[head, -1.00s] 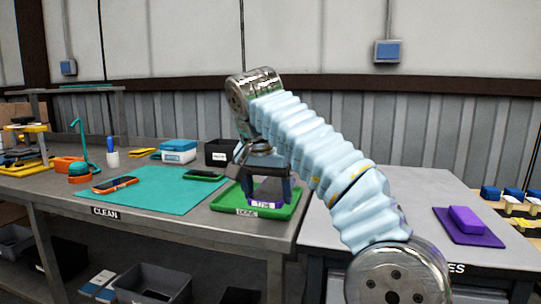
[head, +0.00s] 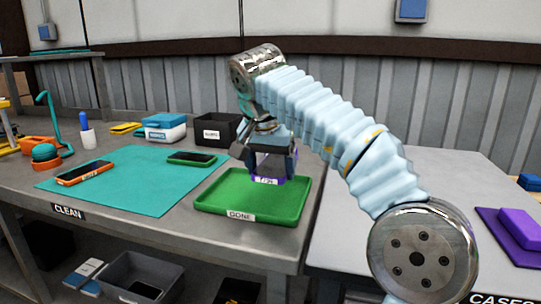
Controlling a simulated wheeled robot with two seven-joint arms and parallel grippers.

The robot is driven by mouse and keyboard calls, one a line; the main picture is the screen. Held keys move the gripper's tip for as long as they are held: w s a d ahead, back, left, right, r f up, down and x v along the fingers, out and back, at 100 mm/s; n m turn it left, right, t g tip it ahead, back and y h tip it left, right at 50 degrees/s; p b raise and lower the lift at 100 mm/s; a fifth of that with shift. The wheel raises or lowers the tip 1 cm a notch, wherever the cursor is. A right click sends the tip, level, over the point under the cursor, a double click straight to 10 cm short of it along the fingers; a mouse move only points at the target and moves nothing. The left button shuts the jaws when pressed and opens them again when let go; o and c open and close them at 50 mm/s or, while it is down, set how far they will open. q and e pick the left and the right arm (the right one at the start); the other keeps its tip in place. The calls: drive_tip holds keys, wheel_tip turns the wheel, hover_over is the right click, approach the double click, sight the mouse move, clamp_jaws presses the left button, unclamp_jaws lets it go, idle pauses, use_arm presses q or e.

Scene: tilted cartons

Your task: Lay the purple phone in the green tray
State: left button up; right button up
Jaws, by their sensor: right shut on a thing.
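The purple phone (head: 267,181) shows as a purple edge with a white label, low between the fingers of my right gripper (head: 270,172). The gripper is shut on it, pointing down over the back part of the green tray (head: 222,202). Most of the phone is hidden by the fingers, and I cannot tell whether it touches the tray floor. The tray lies flat at the front right of the grey bench, with a label reading "GONE" or similar on its front rim. The visible floor of the tray is bare. My left gripper is not in view.
Left of the tray, a teal mat (head: 125,190) holds an orange phone (head: 85,173) and a green phone (head: 192,158). A black bin (head: 218,130) stands behind the tray. On the right table, a purple case (head: 522,228) lies on a purple mat.

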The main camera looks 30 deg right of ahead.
sight(271, 205)
drive_tip(key=shift+f, duration=0.8)
wheel_tip(271, 205, down, 3)
drive_tip(key=shift+r+b, duration=0.1)
drive_tip(key=shift+b, duration=1)
drive_tip(key=shift+f+b, duration=0.5)
drive_tip(key=shift+f, duration=0.6)
drive_tip(key=shift+a+f, duration=0.1)
drive_tip(key=shift+f, duration=0.05)
drive_tip(key=o, duration=1.3)
drive_tip(key=shift+c, duration=0.2)
drive_tip(key=shift+f, duration=0.1)
